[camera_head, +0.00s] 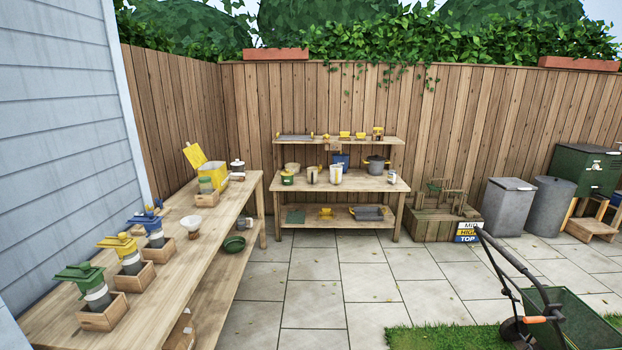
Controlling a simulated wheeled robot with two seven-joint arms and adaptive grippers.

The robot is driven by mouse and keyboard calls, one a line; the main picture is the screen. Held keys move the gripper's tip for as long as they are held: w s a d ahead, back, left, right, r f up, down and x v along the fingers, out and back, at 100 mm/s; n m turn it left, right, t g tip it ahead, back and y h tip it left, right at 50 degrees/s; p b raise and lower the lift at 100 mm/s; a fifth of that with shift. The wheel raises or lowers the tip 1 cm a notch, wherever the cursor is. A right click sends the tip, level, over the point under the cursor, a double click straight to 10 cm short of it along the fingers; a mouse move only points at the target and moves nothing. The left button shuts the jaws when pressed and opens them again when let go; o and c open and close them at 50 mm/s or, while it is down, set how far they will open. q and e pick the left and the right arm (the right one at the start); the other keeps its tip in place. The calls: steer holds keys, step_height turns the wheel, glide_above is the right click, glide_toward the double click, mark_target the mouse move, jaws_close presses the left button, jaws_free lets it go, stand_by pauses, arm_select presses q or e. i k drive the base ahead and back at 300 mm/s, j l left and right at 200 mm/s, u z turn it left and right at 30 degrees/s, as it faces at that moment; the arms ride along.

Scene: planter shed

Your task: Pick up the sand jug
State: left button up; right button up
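Several small vessels stand on the potting bench (295,183) against the back fence. They include a pale jug-like vessel with a dark marking (312,175), a white jug-like vessel (336,175) and a pale vessel with a dark patch (364,178). They are too small for me to tell which one is the sand jug. A green pot (287,178) and a beige bowl (292,168) stand to their left, and a dark grey pot (376,164) to their right. Neither of my grippers is in view.
A long wooden table (185,262) runs along the left, with green, yellow and blue-topped items in wooden boxes and a white funnel-like bowl (191,223). The paving (315,290) between is clear. Grey bins (508,207) stand at right.

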mark_target(312, 176)
steer(key=i+l, duration=0.1)
steer(key=i, duration=4.15)
steer(key=i+l+u, duration=0.1)
steer(key=i, duration=0.3)
steer(key=i+l+u, duration=0.15)
steer(key=i+l, duration=0.15)
steer(key=i, duration=0.1)
